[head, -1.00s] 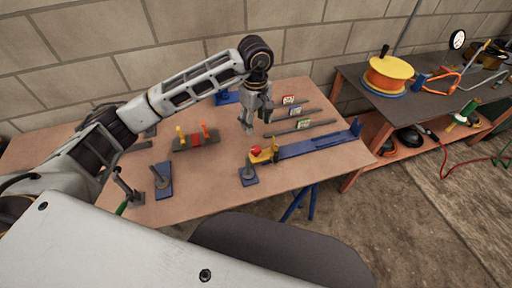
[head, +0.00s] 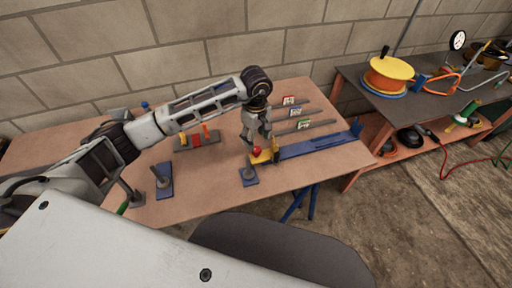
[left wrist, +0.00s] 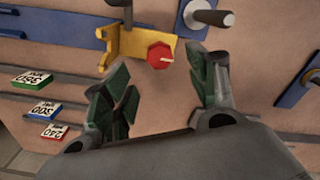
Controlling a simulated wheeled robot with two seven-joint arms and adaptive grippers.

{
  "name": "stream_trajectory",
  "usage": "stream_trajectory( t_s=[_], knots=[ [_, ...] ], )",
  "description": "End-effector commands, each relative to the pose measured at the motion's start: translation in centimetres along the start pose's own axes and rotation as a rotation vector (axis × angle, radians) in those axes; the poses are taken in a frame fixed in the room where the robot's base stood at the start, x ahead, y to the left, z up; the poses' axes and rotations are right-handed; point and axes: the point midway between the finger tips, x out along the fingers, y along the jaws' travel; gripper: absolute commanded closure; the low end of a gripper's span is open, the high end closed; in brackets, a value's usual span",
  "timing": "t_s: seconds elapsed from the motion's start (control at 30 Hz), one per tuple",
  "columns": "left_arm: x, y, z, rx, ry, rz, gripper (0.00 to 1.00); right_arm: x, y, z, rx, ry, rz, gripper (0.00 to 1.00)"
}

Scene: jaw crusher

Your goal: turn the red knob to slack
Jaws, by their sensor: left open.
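The red knob (head: 257,150) sits on a yellow bracket (head: 268,156) at the near end of a long blue rail (head: 320,144) on the table. In the left wrist view the knob (left wrist: 160,56) is a faceted red disc with a pale pointer mark, attached to the yellow bracket (left wrist: 128,44). My left gripper (head: 257,138) is just above and behind the knob. In the left wrist view its green-padded fingers (left wrist: 160,95) are spread apart with nothing between them, and the knob lies just beyond the gap. The right gripper is in neither view.
Blue bases with upright grey posts (head: 250,174) (head: 163,178) stand near the table's front. Numbered cards (head: 304,124) on grey bars lie behind the rail. A grey fixture with red and yellow parts (head: 197,142) is left. A side bench holds an orange reel (head: 388,76).

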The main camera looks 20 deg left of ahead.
Motion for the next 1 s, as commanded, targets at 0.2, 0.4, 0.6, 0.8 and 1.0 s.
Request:
stream_trajectory(
  t_s=[0.2, 0.4, 0.6, 0.8, 1.0],
  knots=[
    [3.0, 0.0, 0.1, -0.001, -0.001, -0.002, 0.42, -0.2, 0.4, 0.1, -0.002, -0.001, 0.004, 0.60],
    [5.1, 0.0, 0.0, -0.001, -0.001, -0.001, 0.42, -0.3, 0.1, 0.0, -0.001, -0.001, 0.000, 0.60],
    [6.0, 0.0, 0.0, -0.001, 0.000, 0.001, 0.42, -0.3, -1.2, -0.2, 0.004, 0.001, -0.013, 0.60],
    [6.1, 0.0, 0.0, 0.000, 0.001, 0.001, 0.42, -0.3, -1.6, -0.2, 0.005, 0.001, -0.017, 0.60],
    [6.1, 0.0, 0.0, 0.000, 0.001, 0.001, 0.53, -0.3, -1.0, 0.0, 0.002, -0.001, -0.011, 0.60]
  ],
)
